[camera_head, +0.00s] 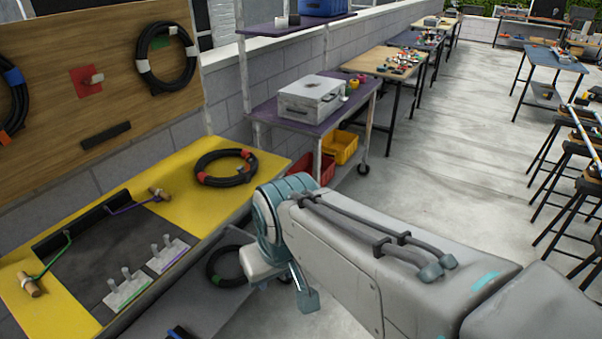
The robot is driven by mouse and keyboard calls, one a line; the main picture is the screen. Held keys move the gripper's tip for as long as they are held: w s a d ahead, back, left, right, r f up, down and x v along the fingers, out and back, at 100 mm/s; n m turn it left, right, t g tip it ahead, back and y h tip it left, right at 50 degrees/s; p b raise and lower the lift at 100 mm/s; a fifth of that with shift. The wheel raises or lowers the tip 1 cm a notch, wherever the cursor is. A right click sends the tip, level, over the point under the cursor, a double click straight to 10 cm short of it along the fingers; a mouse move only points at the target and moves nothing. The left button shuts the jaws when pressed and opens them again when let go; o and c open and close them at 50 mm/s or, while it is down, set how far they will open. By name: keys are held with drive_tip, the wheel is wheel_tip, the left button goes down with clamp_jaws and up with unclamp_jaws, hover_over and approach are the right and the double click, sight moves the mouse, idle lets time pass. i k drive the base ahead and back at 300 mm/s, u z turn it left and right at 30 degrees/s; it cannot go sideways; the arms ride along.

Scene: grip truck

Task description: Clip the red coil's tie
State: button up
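A black cable coil with red bands (226,168) lies flat on the yellow bench top (190,203), near its far right corner. The red bands show at its left and right sides; I cannot make out which one is the tie. My arm reaches in from the lower right, and its end bends down beside the bench's right edge. A blue-grey, finger-like part of my gripper (306,298) shows below the wrist. The rest of the gripper is hidden or unclear, and I see nothing held. The red-banded coil is apart from my arm, to its upper left.
Other coils hang on the wooden board (110,45), beside a red plate with a peg (86,81). Another coil (211,277) lies on the lower shelf. White clamp-like fixtures (127,288) and wooden-handled tools (30,284) stand on the bench.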

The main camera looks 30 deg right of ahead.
sight(248, 161)
drive_tip(key=i, duration=0.95)
drive_tip(key=z, duration=0.5)
drive_tip(key=k, duration=0.45)
drive_tip(key=u, duration=0.8)
drive_tip(key=i, duration=0.65)
